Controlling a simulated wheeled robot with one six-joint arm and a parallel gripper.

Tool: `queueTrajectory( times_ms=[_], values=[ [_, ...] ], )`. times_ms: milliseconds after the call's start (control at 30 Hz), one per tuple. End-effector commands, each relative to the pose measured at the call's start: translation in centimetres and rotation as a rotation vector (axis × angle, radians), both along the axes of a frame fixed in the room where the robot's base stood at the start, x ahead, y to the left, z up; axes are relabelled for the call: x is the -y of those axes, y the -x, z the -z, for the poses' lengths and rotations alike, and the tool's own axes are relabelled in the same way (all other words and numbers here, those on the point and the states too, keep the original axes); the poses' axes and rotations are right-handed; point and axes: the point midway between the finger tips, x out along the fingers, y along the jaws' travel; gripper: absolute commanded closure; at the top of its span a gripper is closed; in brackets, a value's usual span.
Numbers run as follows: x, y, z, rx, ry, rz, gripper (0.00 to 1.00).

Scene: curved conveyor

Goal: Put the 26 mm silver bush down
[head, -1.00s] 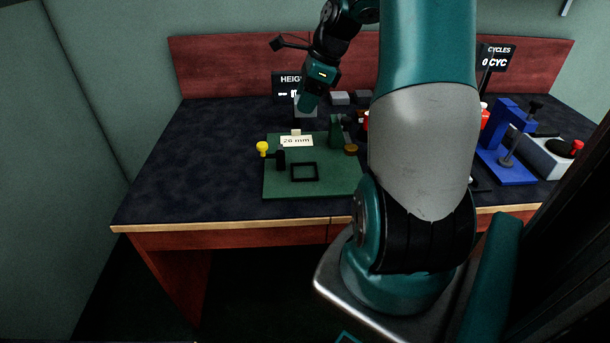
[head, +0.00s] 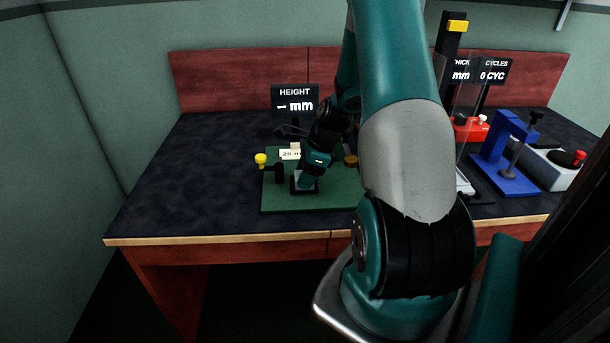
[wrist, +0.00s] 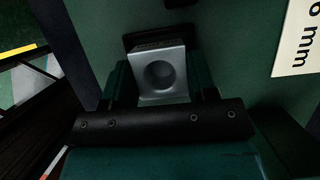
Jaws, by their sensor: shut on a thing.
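The silver bush (wrist: 161,78) is a grey block with a round bore, seen in the wrist view between my jaws. My gripper (head: 304,188) is shut on it and points down at the green plate (head: 340,196). The small black square frame (head: 293,190) on that plate is mostly hidden behind my gripper in the head view. In the wrist view a dark edge (wrist: 160,33) shows just beyond the bush. I cannot tell whether the bush rests on the plate or is slightly above it.
A "26 mm" label (head: 288,154) and a yellow-knobbed clamp (head: 261,160) are on the plate. A HEIGHT display (head: 295,100) stands behind. Blue (head: 508,160) and red (head: 470,128) fixtures stand at right. The table's left side (head: 185,190) is clear.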

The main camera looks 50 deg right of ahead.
Motion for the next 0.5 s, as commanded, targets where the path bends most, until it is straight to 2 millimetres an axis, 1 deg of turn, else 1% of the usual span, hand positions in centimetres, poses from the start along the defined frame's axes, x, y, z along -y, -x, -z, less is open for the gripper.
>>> queueTrajectory(
  times_ms=[300, 333, 367, 400, 433, 500],
  values=[
    [0.04, -0.05, 0.24, 0.001, 0.002, 0.0, 0.8],
    [0.04, -0.04, 0.29, 0.001, 0.002, 0.0, 0.45],
    [0.04, -0.04, 0.25, 0.001, 0.002, 0.0, 0.38],
    [0.03, -0.04, 0.25, 0.001, 0.002, 0.0, 0.29],
    [0.04, -0.03, 0.25, 0.001, 0.002, 0.0, 0.25],
    [0.03, -0.02, 0.25, 0.001, 0.001, -0.001, 0.25]
  ],
)
